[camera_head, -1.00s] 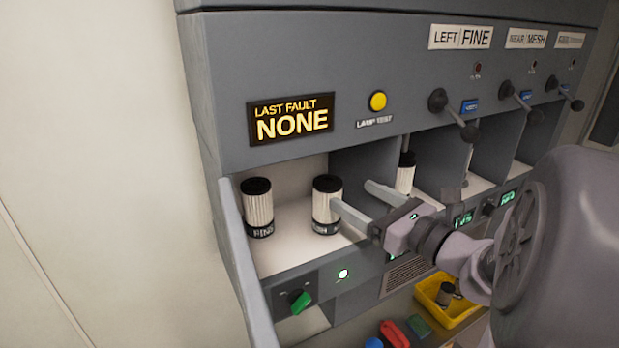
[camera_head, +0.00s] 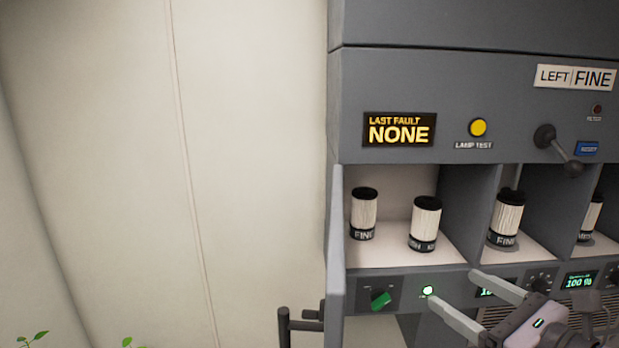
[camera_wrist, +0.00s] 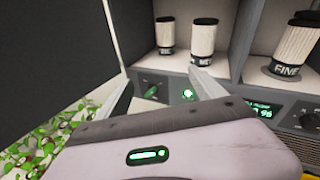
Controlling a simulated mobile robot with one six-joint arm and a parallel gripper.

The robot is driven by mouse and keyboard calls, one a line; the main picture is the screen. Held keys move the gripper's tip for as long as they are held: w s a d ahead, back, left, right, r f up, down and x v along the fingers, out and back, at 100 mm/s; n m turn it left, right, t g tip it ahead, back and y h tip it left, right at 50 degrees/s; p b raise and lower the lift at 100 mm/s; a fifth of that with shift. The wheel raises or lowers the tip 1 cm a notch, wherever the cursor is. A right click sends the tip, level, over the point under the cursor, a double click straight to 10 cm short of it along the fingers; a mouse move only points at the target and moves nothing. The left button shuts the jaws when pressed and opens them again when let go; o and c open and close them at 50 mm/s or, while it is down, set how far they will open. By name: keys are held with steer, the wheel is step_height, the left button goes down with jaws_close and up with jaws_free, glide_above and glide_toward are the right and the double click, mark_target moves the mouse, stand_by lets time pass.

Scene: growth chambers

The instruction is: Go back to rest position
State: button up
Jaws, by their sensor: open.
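My gripper (camera_head: 478,305) is open and empty, low at the right of the head view, in front of the panel strip below the leftmost compartment. In the wrist view its two fingers (camera_wrist: 165,98) spread apart with nothing between them. Two pale filter cartridges with black caps, a left one (camera_head: 363,215) and a right one (camera_head: 425,225), stand upright in the leftmost compartment, apart from the fingers. Another cartridge (camera_head: 507,218) marked FINE stands in the adjoining compartment, and it also shows in the wrist view (camera_wrist: 291,45).
An open door (camera_head: 336,250) juts out at the cabinet's left edge, with a dark handle (camera_head: 288,325) near it. A green knob (camera_head: 380,299) and a lit green button (camera_head: 428,291) sit below the compartment. A lever (camera_head: 558,148) sticks out above. Pale wall fills the left.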

steer(key=s+a+f+n+g+b, duration=0.3)
steer(key=a+f+n+b, duration=0.15)
steer(key=f, duration=0.25)
steer(key=s+a+f+n+g+y+b, duration=0.1)
steer(key=s+a+f+n+g+b, duration=0.15)
steer(key=a+f+b, duration=0.45)
steer(key=s+a+f+n+g+b, duration=0.2)
steer(key=a+f+n+b, duration=0.2)
steer(key=f, duration=0.4)
steer(key=s+f+n+h+b, duration=0.3)
steer(key=f+n+b, duration=0.4)
steer(key=f, duration=0.3)
steer(key=s+f+n+g+h+b, duration=0.1)
steer(key=s+f+n+h+b, duration=0.2)
steer(key=f+b, duration=0.6)
steer(key=s+n, duration=0.2)
steer(key=n, duration=0.1)
steer(key=shift+s+d+f+n+b, duration=0.3)
steer(key=shift+f+n+b, duration=0.05)
steer(key=shift+n, duration=0.05)
steer(key=shift+g, duration=0.25)
